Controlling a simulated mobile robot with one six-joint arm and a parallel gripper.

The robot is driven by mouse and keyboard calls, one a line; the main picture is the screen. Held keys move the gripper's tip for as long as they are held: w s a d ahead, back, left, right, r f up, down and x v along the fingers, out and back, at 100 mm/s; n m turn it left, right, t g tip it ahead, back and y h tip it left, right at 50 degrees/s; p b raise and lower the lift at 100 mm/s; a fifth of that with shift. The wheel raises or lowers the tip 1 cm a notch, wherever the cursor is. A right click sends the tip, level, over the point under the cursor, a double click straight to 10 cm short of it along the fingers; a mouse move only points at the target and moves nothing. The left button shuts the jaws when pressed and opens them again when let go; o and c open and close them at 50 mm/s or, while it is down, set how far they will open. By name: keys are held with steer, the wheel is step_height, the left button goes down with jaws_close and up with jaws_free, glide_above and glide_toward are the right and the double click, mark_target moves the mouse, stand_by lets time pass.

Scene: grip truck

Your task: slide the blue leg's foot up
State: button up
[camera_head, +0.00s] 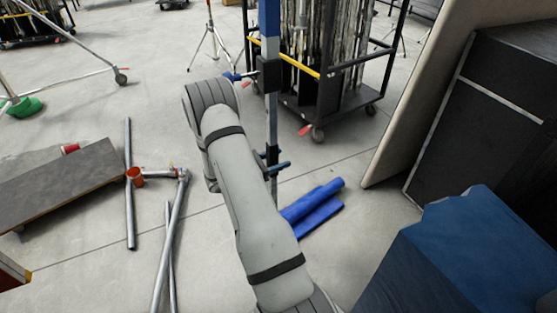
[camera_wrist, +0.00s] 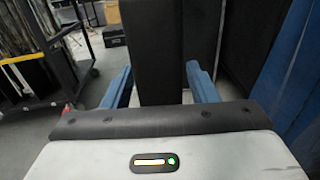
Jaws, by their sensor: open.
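The blue leg (camera_head: 269,20) stands upright at the top middle of the head view. A black bracket (camera_head: 268,75) with a blue lever sits on it, and a slim grey foot (camera_head: 271,115) runs down below the bracket. My gripper (camera_head: 273,161) is mostly hidden behind my grey arm; its blue fingertips appear on both sides of the foot, low down. In the wrist view, my open gripper (camera_wrist: 159,86) has one blue finger on each side of a dark upright piece. That piece appears to be the foot; contact cannot be told.
A wheeled cart (camera_head: 315,95) stands just behind the leg. Blue rolls (camera_head: 312,206) lie on the floor right of my arm. A blue-covered block (camera_head: 470,255) and dark cases (camera_head: 500,110) fill the right. Metal tubes (camera_head: 129,190) and a board (camera_head: 65,183) lie left.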

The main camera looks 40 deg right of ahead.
steer(key=shift+s+d, duration=0.1)
steer(key=shift+d, duration=0.15)
steer(key=shift+r, duration=0.1)
jaws_close()
stand_by(0.4)
